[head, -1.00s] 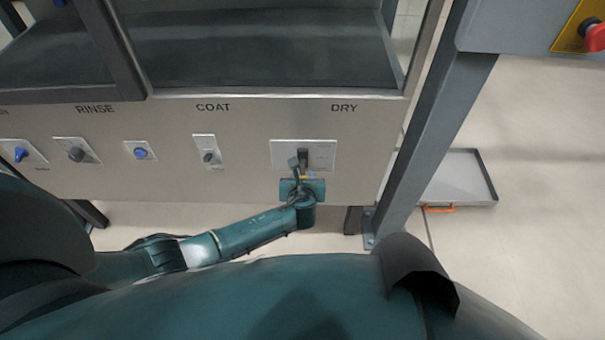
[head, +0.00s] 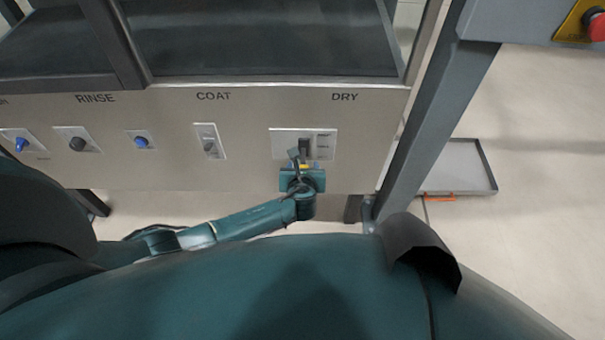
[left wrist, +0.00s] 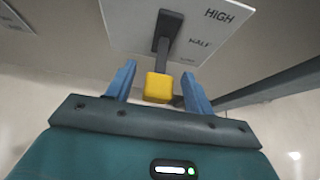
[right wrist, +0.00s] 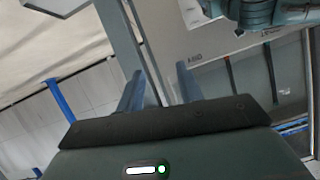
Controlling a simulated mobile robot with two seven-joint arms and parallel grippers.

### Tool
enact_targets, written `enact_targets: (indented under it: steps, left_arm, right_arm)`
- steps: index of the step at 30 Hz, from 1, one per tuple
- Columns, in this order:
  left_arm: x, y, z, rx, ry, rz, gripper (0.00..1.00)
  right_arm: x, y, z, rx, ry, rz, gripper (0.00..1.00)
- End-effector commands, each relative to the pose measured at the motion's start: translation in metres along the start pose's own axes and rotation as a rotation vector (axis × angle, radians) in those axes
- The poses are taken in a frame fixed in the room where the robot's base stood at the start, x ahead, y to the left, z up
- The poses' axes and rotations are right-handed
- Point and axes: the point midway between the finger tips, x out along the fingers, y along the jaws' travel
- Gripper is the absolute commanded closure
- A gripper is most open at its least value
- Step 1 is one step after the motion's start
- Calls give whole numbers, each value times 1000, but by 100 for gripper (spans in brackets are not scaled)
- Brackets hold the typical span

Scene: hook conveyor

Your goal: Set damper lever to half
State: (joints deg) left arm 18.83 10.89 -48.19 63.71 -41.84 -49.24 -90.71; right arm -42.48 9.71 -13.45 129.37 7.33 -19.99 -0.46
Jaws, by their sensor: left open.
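The damper lever (left wrist: 163,45) is a dark arm with a yellow knob (left wrist: 158,87), on a pale plate lettered HIGH and HALF in the left wrist view. A lower label is too small to read. The lever points down the plate, below the HALF mark. In the head view the plate (head: 284,142) sits under the word DRY. My left gripper (left wrist: 157,72) is open, its blue fingers on either side of the knob with a gap at each side. It also shows at the plate's lower edge in the head view (head: 303,166). My right gripper (right wrist: 158,84) is open and empty.
Other controls line the panel to the left, among them the COAT switch (head: 209,142) and a RINSE knob (head: 78,144). A grey post (head: 432,115) stands right of the panel. A grey tray (head: 460,165) lies on the floor beyond it.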

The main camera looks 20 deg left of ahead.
Motion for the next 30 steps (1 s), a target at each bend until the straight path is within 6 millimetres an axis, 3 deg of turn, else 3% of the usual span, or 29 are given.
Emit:
enact_targets:
  steps: [9,15,21,30]
  left_arm:
    - [-72,0,3,0,1,-3,47]
    - [-105,0,2,0,-1,-2,47]
    - [-119,0,2,0,-1,-2,47]
    - [-119,0,1,0,-1,-1,47]
  right_arm:
    - [7,-7,-4,6,-69,-16,64]
    - [6,-6,-8,-16,-73,-8,64]
    - [4,-6,-8,-22,-76,-7,64]
    - [4,-6,-7,-24,-79,-8,64]
